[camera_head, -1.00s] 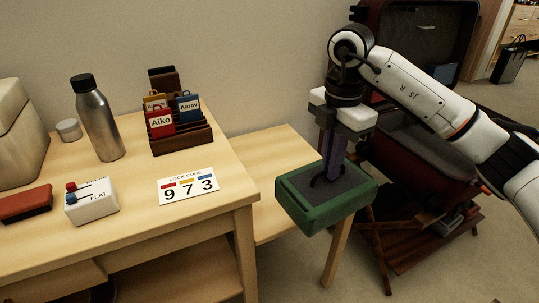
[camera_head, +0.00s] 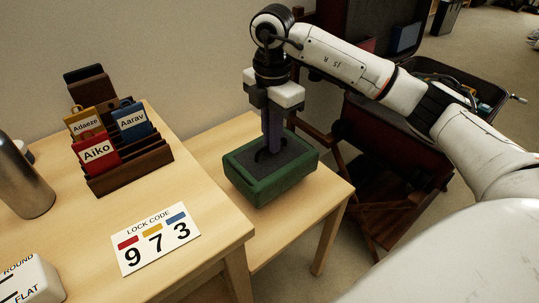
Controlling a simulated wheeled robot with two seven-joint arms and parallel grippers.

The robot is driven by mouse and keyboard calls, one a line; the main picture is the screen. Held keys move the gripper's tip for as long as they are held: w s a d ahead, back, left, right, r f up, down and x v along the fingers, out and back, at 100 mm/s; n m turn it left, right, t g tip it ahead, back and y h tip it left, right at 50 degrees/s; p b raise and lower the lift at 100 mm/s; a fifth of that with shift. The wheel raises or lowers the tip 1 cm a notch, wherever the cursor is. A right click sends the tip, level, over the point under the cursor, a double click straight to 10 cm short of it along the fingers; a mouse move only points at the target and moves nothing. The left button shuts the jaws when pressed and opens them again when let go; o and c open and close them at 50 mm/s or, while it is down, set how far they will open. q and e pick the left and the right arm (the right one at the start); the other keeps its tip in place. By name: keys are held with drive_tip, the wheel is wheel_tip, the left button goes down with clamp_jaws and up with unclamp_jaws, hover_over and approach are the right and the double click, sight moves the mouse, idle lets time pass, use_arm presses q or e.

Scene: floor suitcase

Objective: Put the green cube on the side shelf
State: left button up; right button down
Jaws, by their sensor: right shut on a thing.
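The green cube (camera_head: 270,176) is a flat-looking green block with a dark grey top and a dark handle. It is over the wooden side shelf (camera_head: 213,142), right of the higher table. I cannot tell whether its underside touches the shelf. My right gripper (camera_head: 273,146) points down from above and is shut on the cube's handle. The gripper hides part of the cube's top. My left gripper is not in view.
The higher table (camera_head: 90,223) holds a card rack (camera_head: 125,165) with name tags, a lock code card (camera_head: 157,238), a metal bottle (camera_head: 22,185) and a white switch box (camera_head: 30,281). An open suitcase (camera_head: 455,80) stands on a wooden stand at right.

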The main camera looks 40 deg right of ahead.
drive_tip(key=shift+w+f+b, duration=0.1)
drive_tip(key=shift+f+b, duration=0.45)
drive_tip(key=shift+f, duration=1.65)
drive_tip(key=shift+f, duration=0.1)
drive_tip(key=c, duration=1.9)
unclamp_jaws()
drive_tip(key=shift+f, duration=0.1)
wheel_tip(320, 180, up, 12)
drive_tip(key=p, duration=0.3)
drive_tip(key=shift+f, duration=0.15)
drive_tip(key=shift+r, duration=0.3)
